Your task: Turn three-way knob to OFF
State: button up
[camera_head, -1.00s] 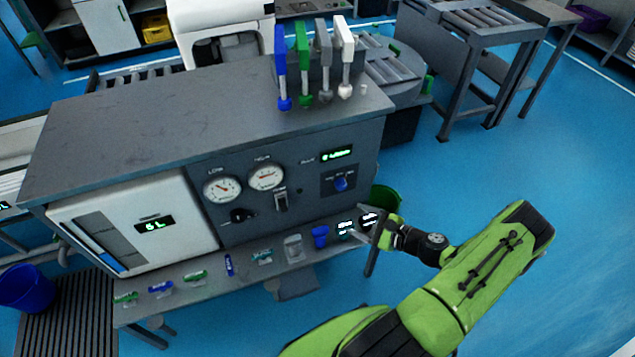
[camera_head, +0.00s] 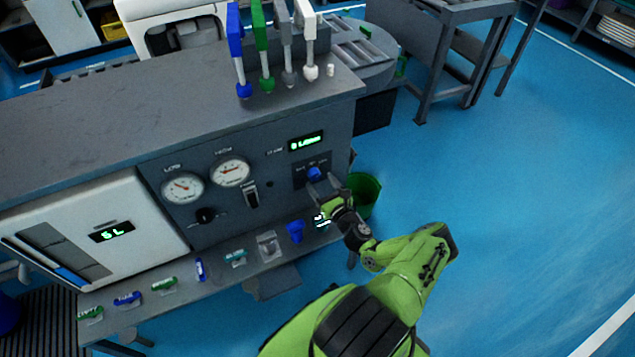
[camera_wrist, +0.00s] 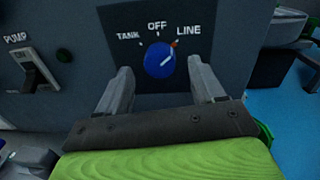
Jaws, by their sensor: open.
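The three-way knob is a round blue dial (camera_wrist: 160,61) on a dark plate marked TANK, OFF and LINE. In the wrist view its light pointer line slants up and right, toward the LINE mark. It also shows in the head view as a blue knob (camera_head: 315,174) at the panel's right. My gripper (camera_wrist: 160,80) is open, with one grey finger on each side of the knob and just below it in the wrist view. I cannot tell whether a finger touches it. In the head view my gripper (camera_head: 325,185) is close in front of the knob.
A PUMP switch (camera_wrist: 35,72) is left of the knob plate. Two gauges (camera_head: 231,172), a black knob (camera_head: 205,215) and a lit display (camera_head: 306,142) share the panel. A shelf below holds small items, including a blue cup (camera_head: 296,230). A green bin (camera_head: 364,195) stands at right.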

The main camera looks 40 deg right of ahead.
aim_at(314, 174)
jog(key=shift+x, duration=1.5)
jog(key=c, duration=1.1)
jog(key=shift+o, duration=0.2)
jog(key=shift+n, duration=0.3)
jog(key=n, duration=0.4)
jog(key=shift+a, duration=0.1)
jog(key=n+p, duration=0.1)
jog(key=n, duration=0.4)
jog(key=shift+f, duration=0.1)
jog(key=o, duration=1.1)
jog(key=shift+c, duration=0.2)
